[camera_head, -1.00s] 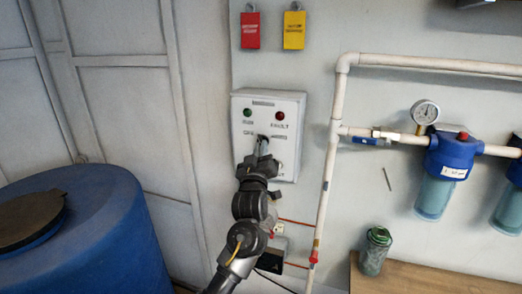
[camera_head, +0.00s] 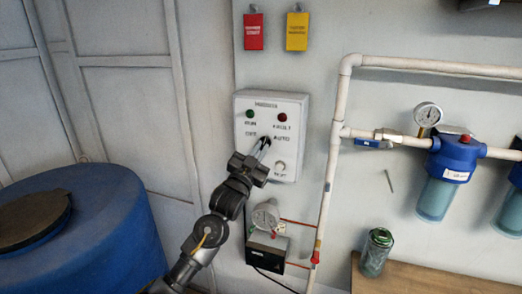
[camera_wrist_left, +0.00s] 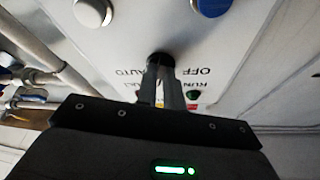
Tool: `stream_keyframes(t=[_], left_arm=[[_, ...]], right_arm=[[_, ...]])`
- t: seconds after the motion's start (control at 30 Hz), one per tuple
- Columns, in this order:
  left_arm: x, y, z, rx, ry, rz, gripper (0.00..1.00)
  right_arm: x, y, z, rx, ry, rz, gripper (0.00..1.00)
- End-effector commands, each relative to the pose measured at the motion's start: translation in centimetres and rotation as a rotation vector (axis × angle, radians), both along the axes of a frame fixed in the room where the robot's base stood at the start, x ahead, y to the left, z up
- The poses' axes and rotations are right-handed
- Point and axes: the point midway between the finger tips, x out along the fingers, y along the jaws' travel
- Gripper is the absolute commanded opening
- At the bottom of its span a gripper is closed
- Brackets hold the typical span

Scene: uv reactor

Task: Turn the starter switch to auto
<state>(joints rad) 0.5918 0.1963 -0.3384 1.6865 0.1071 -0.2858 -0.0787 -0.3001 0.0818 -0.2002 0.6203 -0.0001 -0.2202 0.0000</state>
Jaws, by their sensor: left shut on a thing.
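The white starter box (camera_head: 291,102) hangs on the wall in the head view, with a green lamp (camera_head: 249,113), a red lamp (camera_head: 283,117), and OFF and AUTO labels left and right of the switch. The dark rotary switch (camera_wrist_left: 160,60) shows in the wrist view between the AUTO and OFF lettering, which appears upside down there. My left gripper (camera_head: 262,146) is at the switch, its fingers (camera_wrist_left: 160,86) shut on the knob. The fingers lean up to the right in the head view. They hide most of the knob, so I cannot tell its exact pointing.
A pale round button (camera_head: 280,165) sits low on the box. A white pipe (camera_head: 331,180) runs down to its right. A gauge box (camera_head: 266,247) hangs below. A blue tank (camera_head: 95,240) stands at the left, and a green jar (camera_head: 376,252) on a wooden bench (camera_head: 440,272).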

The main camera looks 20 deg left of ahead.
Motion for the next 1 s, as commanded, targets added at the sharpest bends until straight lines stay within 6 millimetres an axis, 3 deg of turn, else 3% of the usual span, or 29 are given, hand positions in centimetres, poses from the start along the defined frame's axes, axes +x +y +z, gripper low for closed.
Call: stream_keyframes(t=[0.4,0.93,0.97,1.0], left_arm=[[0.03,0.25,0.16,0.168,-0.011,0.001,0.00],[0.03,0.23,0.14,0.188,-0.013,0.001,0.00],[0.04,0.22,0.14,0.188,-0.012,0.001,0.13],[0.04,0.22,0.14,0.188,-0.012,0.001,0.18]], right_arm=[[0.00,0.33,0.34,0.004,0.000,-0.002,0.36],[-0.01,0.31,0.36,0.003,0.000,-0.002,0.36],[-0.01,0.30,0.36,0.003,0.000,-0.002,0.36],[-0.01,0.30,0.36,0.003,0.000,-0.002,0.36]])
